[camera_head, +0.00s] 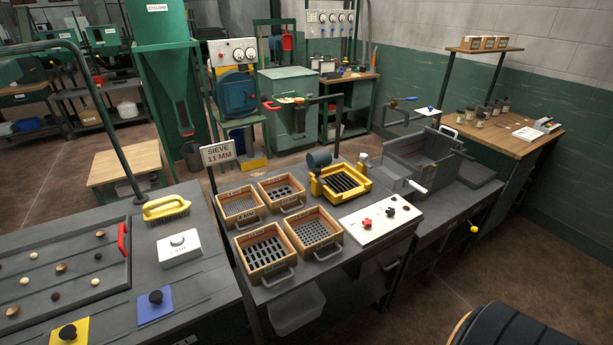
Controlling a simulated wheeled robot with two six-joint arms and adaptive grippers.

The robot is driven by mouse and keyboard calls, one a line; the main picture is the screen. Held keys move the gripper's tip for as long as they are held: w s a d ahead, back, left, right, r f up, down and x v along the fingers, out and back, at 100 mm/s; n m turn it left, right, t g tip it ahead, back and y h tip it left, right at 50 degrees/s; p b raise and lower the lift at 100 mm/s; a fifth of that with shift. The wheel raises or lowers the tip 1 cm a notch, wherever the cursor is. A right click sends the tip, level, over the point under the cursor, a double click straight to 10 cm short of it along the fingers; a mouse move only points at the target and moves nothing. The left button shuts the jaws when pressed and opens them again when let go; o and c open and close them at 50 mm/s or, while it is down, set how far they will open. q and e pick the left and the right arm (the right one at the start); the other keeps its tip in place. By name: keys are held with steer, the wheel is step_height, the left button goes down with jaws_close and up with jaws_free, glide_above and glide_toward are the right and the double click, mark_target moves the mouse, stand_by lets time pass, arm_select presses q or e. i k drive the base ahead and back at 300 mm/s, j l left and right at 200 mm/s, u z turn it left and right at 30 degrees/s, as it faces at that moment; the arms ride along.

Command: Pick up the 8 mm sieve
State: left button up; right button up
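Four-sided wooden-framed sieves with grey handles sit in two rows on the dark middle table. The back-left sieve (240,205) has a fine mesh, and the back-right sieve (283,190) has dark, larger holes. The front-left sieve (264,248) has big dark openings, and the front-right sieve (314,231) has small round holes. Their labels are too small to read surely, so I cannot tell which is the 8 mm one. A sign (218,153) behind them reads "SIEVE 11 MM". Neither of my grippers is in view.
A yellow shaker frame (341,183) stands behind the sieves. A white control panel (380,218) with red and black knobs lies to their right. A clear bin (297,308) is below the table's front. The left table (215,285) holds a yellow brush (166,209) and a white box (179,248).

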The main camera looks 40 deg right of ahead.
mark_target(312, 231)
steer(key=k+j+z, duration=0.1)
steer(key=z, duration=1.05)
steer(key=i+l+u, duration=0.2)
steer(key=l, duration=0.3)
steer(key=i+l+u, duration=0.25)
steer(key=l, duration=0.25)
steer(key=i+l+u, duration=0.2)
steer(key=l, duration=0.35)
steer(key=l+u, duration=0.2)
steer(key=l, duration=0.35)
steer(key=i+l+u, duration=0.2)
steer(key=l, duration=0.4)
steer(key=k+j, duration=0.05)
steer(key=k, duration=0.05)
